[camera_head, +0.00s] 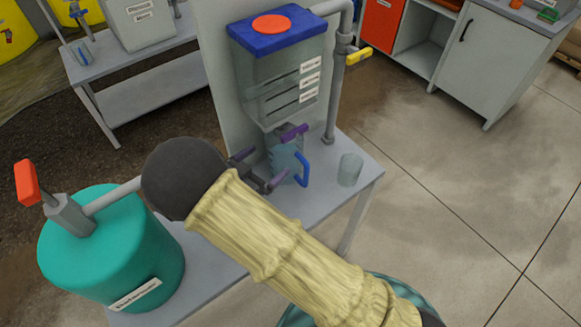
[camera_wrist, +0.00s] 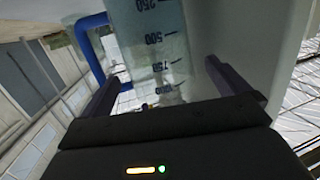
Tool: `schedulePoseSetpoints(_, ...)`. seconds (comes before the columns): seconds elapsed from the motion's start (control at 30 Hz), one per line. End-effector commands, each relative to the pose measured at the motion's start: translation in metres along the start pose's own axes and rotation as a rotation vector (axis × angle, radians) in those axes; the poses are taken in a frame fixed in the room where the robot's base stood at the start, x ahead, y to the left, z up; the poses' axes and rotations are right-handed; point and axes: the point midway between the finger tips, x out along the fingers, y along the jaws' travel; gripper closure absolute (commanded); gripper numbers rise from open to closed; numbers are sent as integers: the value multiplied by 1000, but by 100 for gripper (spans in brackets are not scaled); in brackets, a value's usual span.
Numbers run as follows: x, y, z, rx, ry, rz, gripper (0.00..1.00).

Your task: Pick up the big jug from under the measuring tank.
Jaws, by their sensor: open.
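The measuring tank (camera_head: 280,85) is clear with a blue lid and an orange cap. It is mounted on an upright panel, with a purple-handled tap below it. The big jug (camera_head: 284,163), bluish and see-through with a blue handle, stands on the bench under the tap. My gripper (camera_head: 262,169) is open at the jug's near left side, partly covering it. In the wrist view the jug (camera_wrist: 150,35) appears upside down, with scale marks and its blue handle at left. The open fingers of my gripper (camera_wrist: 163,75) lie on either side of its body; contact is unclear.
A smaller clear cup (camera_head: 350,170) stands right of the jug on the grey bench (camera_head: 368,174). A grey pipe (camera_head: 337,90) with a yellow valve handle runs beside the tank. A teal drum (camera_head: 110,250) with a red-handled valve stands at left. Floor on the right is clear.

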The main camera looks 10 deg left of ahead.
Motion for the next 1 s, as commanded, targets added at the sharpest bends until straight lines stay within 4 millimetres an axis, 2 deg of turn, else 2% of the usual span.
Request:
schedulePoseSetpoints(0.03, -1, 0, 4, 5, 47, 18, 0)
schedulePoseSetpoints(0.13, -3, 3, 0, 10, 99, 43, 0)
schedulePoseSetpoints(0.43, -3, 4, -4, 12, 108, 49, 0)
schedulePoseSetpoints(0.73, 20, 5, -7, 12, 108, 50, 0)
schedulePoseSetpoints(1.0, 20, 5, -6, 12, 107, 48, 0)
